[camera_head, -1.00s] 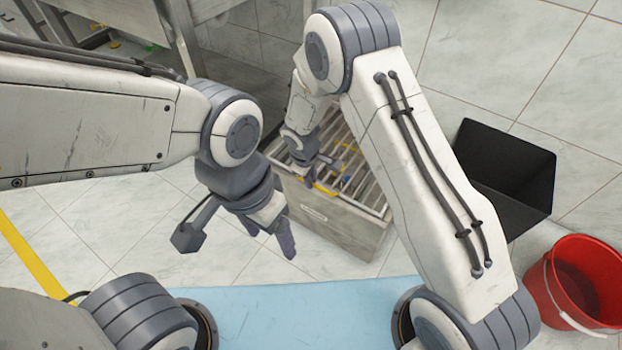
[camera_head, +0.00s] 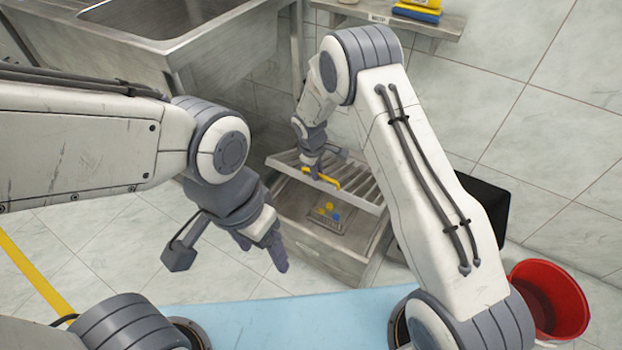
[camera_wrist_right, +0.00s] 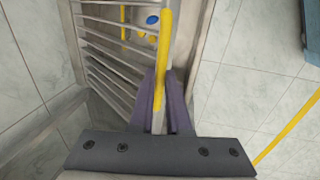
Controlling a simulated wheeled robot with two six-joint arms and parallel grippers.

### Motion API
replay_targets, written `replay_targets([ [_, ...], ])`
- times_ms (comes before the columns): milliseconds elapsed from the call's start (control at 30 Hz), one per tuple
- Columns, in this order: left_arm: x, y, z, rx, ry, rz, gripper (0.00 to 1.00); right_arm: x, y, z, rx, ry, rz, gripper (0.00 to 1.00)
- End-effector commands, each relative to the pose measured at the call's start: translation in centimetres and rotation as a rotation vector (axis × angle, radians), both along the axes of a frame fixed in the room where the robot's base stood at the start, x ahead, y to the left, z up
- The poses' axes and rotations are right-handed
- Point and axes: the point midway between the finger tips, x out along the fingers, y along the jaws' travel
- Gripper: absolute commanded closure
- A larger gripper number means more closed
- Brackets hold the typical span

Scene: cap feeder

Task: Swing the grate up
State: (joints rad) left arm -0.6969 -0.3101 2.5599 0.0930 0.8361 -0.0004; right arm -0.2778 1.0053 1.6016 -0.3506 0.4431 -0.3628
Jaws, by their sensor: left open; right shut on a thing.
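The grate (camera_head: 352,190) is a set of metal bars, tilted up off a metal box (camera_head: 305,247) in the head view. Its near edge is raised and the box's inside shows below. A yellow handle (camera_head: 322,178) sits on the grate's near edge; it also shows in the right wrist view (camera_wrist_right: 164,60). My right gripper (camera_head: 315,172) is shut on the yellow handle, with its fingers on both sides of it in the wrist view (camera_wrist_right: 160,105). My left gripper (camera_head: 265,250) is open and empty, in front of the box and to its left.
Small yellow and blue pieces (camera_head: 327,210) lie inside the box. A metal sink (camera_head: 165,20) stands at the back left, a wall shelf (camera_head: 400,18) at the back. A black bin (camera_head: 485,205) and a red bucket (camera_head: 553,300) stand to the right.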

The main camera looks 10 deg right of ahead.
Motion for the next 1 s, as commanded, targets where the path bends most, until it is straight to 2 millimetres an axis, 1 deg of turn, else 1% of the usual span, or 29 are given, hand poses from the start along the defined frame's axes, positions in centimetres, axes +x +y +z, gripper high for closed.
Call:
replay_targets([
  [33,0.0,0.0,1.1,0.000,0.000,0.000,0.25,0.8,-0.6,1.1,0.000,-0.010,-0.002,1.00],
  [233,0.0,0.0,2.4,0.000,0.000,0.000,0.25,2.0,-1.4,2.4,0.001,-0.011,0.000,1.00],
  [467,0.0,0.0,2.8,0.001,0.001,0.000,0.25,2.5,-1.7,2.8,0.002,-0.011,0.002,1.00],
  [800,0.0,0.0,2.8,0.000,0.000,0.000,0.25,2.6,-1.7,2.8,0.002,-0.011,0.001,1.00],
  [833,0.0,0.0,2.8,0.000,0.000,0.000,0.25,2.6,-1.7,2.8,0.002,-0.011,0.001,0.78],
  [900,0.0,0.0,2.8,0.000,0.000,0.000,0.25,2.5,-1.7,2.8,0.002,-0.011,0.001,0.55],
  [1000,0.0,0.0,2.8,0.000,0.000,0.000,0.25,2.5,-1.6,2.9,0.002,-0.009,0.000,0.55],
])
